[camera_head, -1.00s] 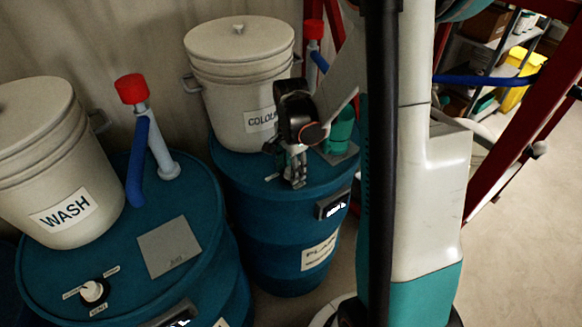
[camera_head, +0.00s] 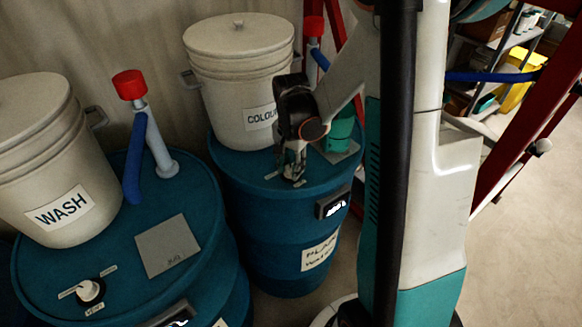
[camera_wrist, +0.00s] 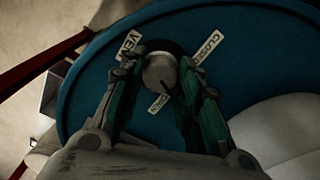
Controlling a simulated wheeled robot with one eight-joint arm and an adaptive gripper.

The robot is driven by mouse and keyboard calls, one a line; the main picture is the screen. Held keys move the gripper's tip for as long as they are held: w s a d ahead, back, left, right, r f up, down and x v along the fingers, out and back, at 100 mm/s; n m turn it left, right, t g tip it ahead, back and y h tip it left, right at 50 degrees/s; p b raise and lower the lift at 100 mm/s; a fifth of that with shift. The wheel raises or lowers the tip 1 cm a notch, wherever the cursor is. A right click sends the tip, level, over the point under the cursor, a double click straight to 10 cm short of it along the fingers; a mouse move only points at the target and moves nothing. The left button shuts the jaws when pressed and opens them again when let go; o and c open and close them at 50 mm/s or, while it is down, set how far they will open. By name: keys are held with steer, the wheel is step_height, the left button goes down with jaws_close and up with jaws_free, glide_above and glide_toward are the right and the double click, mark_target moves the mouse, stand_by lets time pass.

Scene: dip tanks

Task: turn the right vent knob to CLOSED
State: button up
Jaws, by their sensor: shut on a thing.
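The right vent knob (camera_wrist: 160,72) is a pale round knob on the top of the right blue drum (camera_head: 235,180). In the wrist view it sits between the two fingers of my gripper (camera_wrist: 160,76), which are shut on it. A small dark mark shows on the knob's lower edge, nearer the OPEN label (camera_wrist: 158,104) than the CLOSED label (camera_wrist: 208,47). A VENT label (camera_wrist: 129,45) is at upper left. In the head view my gripper (camera_head: 294,176) points down at the drum top and hides the knob.
A white COLOUR bucket (camera_head: 238,75) stands behind my gripper, with a green cup (camera_head: 341,130) close on the right. The left drum (camera_head: 120,265) bears a WASH bucket (camera_head: 50,150), a red-capped pipe (camera_head: 158,135) and another vent knob (camera_head: 90,290).

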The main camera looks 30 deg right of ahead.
mark_target(291, 168)
steer(key=n+b, duration=0.1)
steer(key=n, duration=0.6)
steer(key=shift+b, duration=0.4)
steer(key=n+b, duration=0.1)
steer(key=n, duration=0.5)
steer(key=shift+n, duration=0.3)
steer(key=o, duration=1.1)
steer(key=shift+c, duration=0.2)
step_height(291, 168, up, 12)
